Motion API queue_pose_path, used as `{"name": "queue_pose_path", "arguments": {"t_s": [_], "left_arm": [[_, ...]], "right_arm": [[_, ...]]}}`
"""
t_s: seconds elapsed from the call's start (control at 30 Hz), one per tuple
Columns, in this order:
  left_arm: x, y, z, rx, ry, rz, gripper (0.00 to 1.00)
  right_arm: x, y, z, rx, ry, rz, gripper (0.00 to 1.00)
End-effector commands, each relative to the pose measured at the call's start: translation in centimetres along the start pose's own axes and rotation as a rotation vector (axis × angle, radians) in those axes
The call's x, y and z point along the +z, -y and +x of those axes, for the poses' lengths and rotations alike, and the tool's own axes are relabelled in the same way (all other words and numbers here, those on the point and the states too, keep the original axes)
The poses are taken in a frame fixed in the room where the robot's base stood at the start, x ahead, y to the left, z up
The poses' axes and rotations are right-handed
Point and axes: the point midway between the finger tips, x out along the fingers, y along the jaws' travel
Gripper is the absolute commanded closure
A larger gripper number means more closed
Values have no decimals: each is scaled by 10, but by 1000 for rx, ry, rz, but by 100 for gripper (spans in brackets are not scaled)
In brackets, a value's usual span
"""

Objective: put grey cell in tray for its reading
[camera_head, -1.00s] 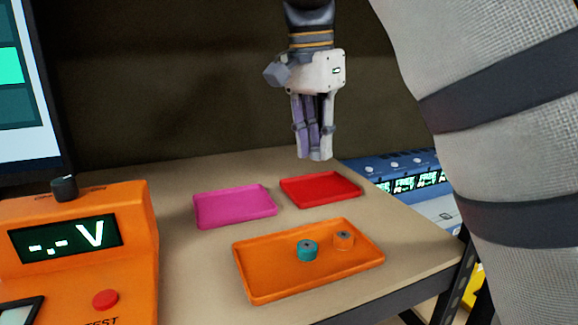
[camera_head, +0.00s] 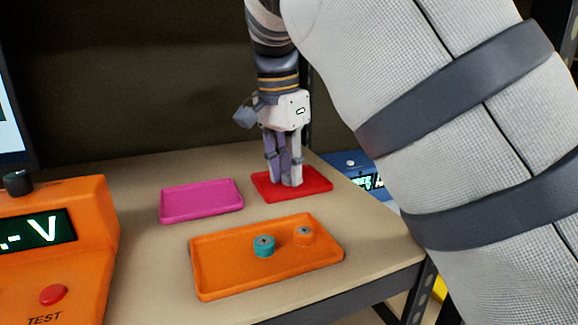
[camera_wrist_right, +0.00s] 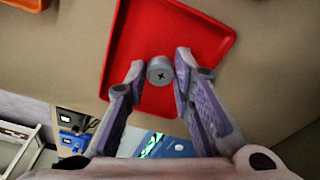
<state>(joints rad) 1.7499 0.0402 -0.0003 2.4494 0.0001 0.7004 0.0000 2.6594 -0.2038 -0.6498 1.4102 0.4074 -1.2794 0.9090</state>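The grey cell (camera_wrist_right: 160,71) is a small round cylinder with a dark cross mark on top, seen between my right fingertips in the right wrist view. My right gripper (camera_head: 286,182) points down over the red tray (camera_head: 318,189). In the right wrist view its two fingertips (camera_wrist_right: 161,72) sit against opposite sides of the cell, over the red tray (camera_wrist_right: 195,40). Whether the cell rests on the tray floor, I cannot tell. The magenta tray (camera_head: 203,203) looks empty. My left gripper is out of view.
The orange tray (camera_head: 222,274) in front holds a teal cell (camera_head: 264,246) and an orange cell (camera_head: 303,236). An orange tester (camera_head: 75,270) with a display and red button (camera_head: 53,295) stands at left. Blue devices (camera_head: 352,163) sit beyond the table's right edge.

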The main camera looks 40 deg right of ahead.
Motion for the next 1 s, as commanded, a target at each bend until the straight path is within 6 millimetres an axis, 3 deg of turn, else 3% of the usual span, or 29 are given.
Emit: {"name": "queue_pose_path", "arguments": {"t_s": [0.43, 0.57, 0.8, 1.0], "left_arm": [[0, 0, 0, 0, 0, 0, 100], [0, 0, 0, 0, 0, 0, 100], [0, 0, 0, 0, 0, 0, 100], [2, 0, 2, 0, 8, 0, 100]], "right_arm": [[-1, 0, -8, -3, 0, 0, 60], [-1, 0, -34, -6, -1, 0, 60], [-1, 0, -96, -4, 0, 0, 60], [-1, 0, -121, 1, 1, 1, 60]]}}
